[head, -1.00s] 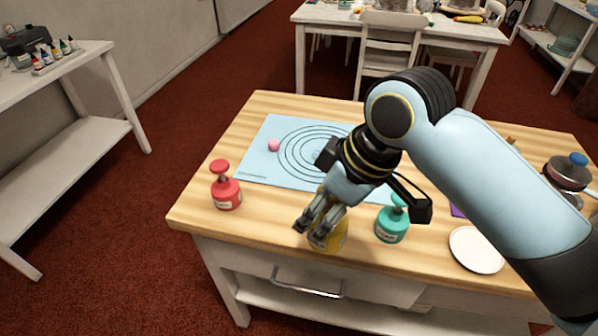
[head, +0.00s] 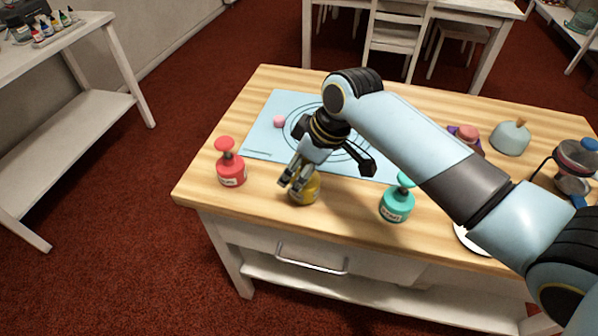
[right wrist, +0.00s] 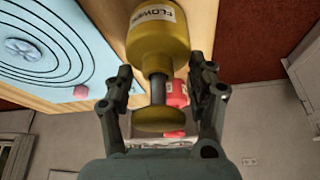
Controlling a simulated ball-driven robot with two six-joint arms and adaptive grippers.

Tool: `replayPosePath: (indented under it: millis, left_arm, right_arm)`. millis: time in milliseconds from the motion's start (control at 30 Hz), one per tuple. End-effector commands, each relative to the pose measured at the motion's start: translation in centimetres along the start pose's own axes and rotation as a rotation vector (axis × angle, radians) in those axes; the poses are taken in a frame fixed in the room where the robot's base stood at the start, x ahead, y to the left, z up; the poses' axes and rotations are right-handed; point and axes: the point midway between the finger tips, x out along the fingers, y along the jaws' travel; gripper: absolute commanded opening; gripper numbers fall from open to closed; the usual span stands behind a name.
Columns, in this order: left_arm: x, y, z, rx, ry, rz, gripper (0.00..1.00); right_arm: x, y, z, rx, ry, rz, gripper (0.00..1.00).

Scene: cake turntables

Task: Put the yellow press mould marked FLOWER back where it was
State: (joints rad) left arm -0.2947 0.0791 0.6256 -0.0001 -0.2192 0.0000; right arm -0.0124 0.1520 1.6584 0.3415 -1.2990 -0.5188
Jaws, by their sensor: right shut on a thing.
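The yellow press mould (head: 304,191) is at the front of the wooden table, between a red press mould (head: 231,168) and a teal press mould (head: 397,204). Its FLOWER label shows in the right wrist view (right wrist: 160,40). My right gripper (head: 292,180) is shut on the yellow mould, with a finger on each side of its narrow stem in the right wrist view (right wrist: 160,88). The mould looks about upright. I cannot tell whether its base touches the table. My left gripper is not in view.
A blue mat (head: 262,147) with printed rings lies behind, with a pink ball (head: 279,121) on it. A white plate (head: 470,240) is partly hidden by my right arm. A grey-blue dome (head: 510,139) stands at the right. Bare wood (head: 345,215) lies between the yellow and teal moulds.

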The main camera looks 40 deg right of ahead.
Motion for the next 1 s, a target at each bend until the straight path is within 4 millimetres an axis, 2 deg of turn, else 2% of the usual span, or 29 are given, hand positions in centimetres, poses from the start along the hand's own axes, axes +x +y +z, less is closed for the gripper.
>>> replayPosePath:
  millis: [100,467,500,600,667,1000]
  left_arm:
    - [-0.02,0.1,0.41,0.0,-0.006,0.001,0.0]
    - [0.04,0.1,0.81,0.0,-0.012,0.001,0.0]
    - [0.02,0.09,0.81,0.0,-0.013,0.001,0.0]
    - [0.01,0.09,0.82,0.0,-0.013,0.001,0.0]
    - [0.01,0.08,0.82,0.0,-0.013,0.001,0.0]
    - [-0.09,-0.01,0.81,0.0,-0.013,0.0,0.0]
  right_arm:
    - [1.13,-0.03,0.41,0.001,0.001,0.0,0.12]
    - [1.49,-0.02,0.57,0.0,0.002,0.001,0.12]
    - [1.45,-0.02,0.57,0.0,0.001,0.001,0.61]
    - [1.44,-0.02,0.57,0.0,0.001,0.001,0.74]
    - [1.43,-0.02,0.57,0.0,0.001,0.001,0.79]
    - [0.83,0.03,0.48,0.0,0.002,0.002,0.79]
